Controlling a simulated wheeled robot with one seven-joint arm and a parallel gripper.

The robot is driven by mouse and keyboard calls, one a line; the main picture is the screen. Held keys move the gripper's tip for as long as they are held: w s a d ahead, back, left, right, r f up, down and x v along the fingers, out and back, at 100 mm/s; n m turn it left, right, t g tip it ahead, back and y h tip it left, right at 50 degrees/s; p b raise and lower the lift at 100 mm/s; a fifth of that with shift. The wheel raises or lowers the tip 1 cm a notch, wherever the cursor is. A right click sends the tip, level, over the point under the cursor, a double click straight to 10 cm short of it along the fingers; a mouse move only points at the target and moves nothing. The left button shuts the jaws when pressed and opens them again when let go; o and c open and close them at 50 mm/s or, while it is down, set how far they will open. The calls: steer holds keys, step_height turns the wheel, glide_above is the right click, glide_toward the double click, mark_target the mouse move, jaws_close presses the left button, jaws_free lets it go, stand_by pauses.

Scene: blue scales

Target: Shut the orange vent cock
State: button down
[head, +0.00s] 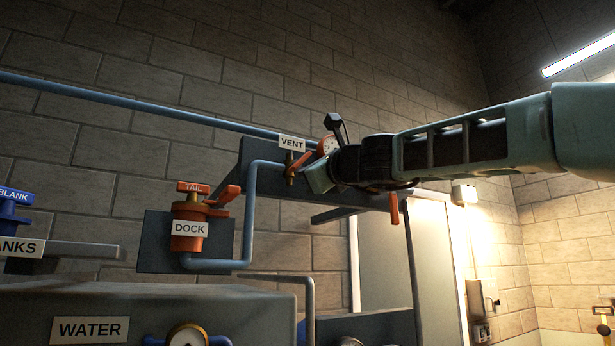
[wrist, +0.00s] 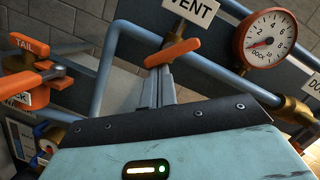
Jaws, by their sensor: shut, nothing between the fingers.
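The orange vent cock lever (head: 301,166) sits on a brass body just below the white VENT label (head: 291,143). In the wrist view the orange lever (wrist: 172,53) slants up to the right, just beyond my gripper's fingertips. My gripper (wrist: 161,80) is shut and empty, its two grey fingers together, pointing at the lever's underside. I cannot tell whether they touch it. In the head view my gripper (head: 318,177) comes in from the right and hides part of the cock. The cock's lower body is hidden behind the fingers in the wrist view.
A round pressure gauge (wrist: 266,40) is right of the cock. The orange TAIL cock (head: 204,192) with its DOCK label (head: 190,229) is to the left. A blue pipe (head: 249,210) bends between them. An orange handle (head: 394,208) hangs below my arm.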

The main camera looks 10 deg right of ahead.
steer(key=shift+s+a+m+t+h+b, duration=0.1)
steer(key=shift+a+m+t+h+b, duration=0.1)
steer(key=shift+m, duration=0.35)
steer(key=shift+a+m+t+h+b, duration=0.1)
steer(key=shift+m+b, duration=0.05)
steer(key=shift+m, duration=0.4)
steer(key=shift+s+a+r+m+t+h+b, duration=0.15)
steer(key=shift+m+t+h+b, duration=0.1)
steer(key=shift+m, duration=0.6)
steer(key=shift+w+a+f+m+t+h+b, duration=0.1)
steer(key=shift+a+m+t+h+b, duration=0.1)
steer(key=shift+m, duration=0.65)
steer(key=shift+s+a+r+m+t+h+b, duration=0.1)
steer(key=shift+m+h+b, duration=0.1)
steer(key=shift+m, duration=0.45)
steer(key=shift+s+a+r+m+t+h+b, duration=0.1)
steer(key=shift+m+h, duration=0.05)
steer(key=shift+m, duration=0.55)
steer(key=shift+a+r+m+t+h+b, duration=0.1)
steer(key=shift+m+h, duration=0.1)
steer(key=shift+m, duration=0.45)
steer(key=shift+f, duration=0.1)
